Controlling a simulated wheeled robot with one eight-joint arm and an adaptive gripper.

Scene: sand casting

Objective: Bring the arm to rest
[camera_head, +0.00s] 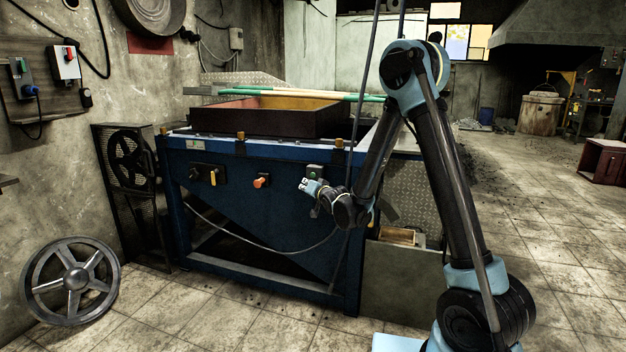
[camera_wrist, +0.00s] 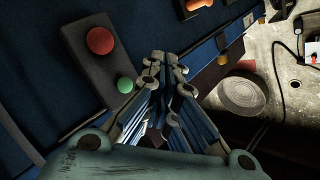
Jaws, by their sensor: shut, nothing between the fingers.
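My gripper (camera_head: 306,185) is at the end of my bent arm, in front of the blue machine (camera_head: 275,217) and just left of a small control box (camera_head: 315,171). In the wrist view my gripper (camera_wrist: 166,58) is shut, its fingers together with nothing held. Beside the fingers the wrist view shows a dark panel with a red button (camera_wrist: 100,41) and a green button (camera_wrist: 125,85). I cannot tell whether the fingertips touch anything.
A flywheel (camera_head: 70,281) leans at the left wall. A wooden frame (camera_head: 265,115) lies on the machine top. An orange knob (camera_head: 261,181) and other controls are on its front. Open tiled floor (camera_head: 545,235) lies to the right, with a reddish box (camera_head: 604,161) beyond.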

